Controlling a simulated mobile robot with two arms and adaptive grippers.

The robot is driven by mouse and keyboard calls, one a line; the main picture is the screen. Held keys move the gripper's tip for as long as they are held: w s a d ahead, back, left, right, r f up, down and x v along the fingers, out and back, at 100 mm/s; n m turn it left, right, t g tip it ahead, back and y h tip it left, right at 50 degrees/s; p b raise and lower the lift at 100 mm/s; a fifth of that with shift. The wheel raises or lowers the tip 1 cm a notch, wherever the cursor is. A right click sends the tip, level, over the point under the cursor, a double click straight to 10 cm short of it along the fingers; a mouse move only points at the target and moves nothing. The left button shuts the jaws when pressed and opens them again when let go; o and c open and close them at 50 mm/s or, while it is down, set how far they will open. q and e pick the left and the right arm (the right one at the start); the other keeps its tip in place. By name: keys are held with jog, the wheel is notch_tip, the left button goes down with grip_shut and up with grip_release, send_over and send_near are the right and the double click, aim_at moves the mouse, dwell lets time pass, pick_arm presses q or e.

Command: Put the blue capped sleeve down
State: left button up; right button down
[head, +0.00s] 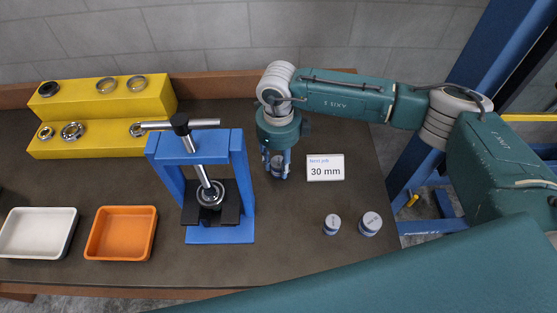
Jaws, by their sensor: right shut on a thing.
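I cannot tell the cap's colour clearly, nor whether the sleeve touches the table. Two other capped sleeves stand upright at the front right: a smaller one (332,224) and a larger one (370,223), both grey with pale labelled tops. My left gripper is not in view.
A blue press (219,236) with a steel spindle stands left of the gripper. A white card (325,168) reads "30 mm". A yellow stepped rack (90,148) holds several rings. A white tray (36,256) and an orange tray (97,252) sit front left.

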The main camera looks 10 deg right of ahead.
jog(key=shift+f, duration=0.25)
jog(key=shift+f, duration=0.2)
jog(key=c, duration=1.2)
grip_release()
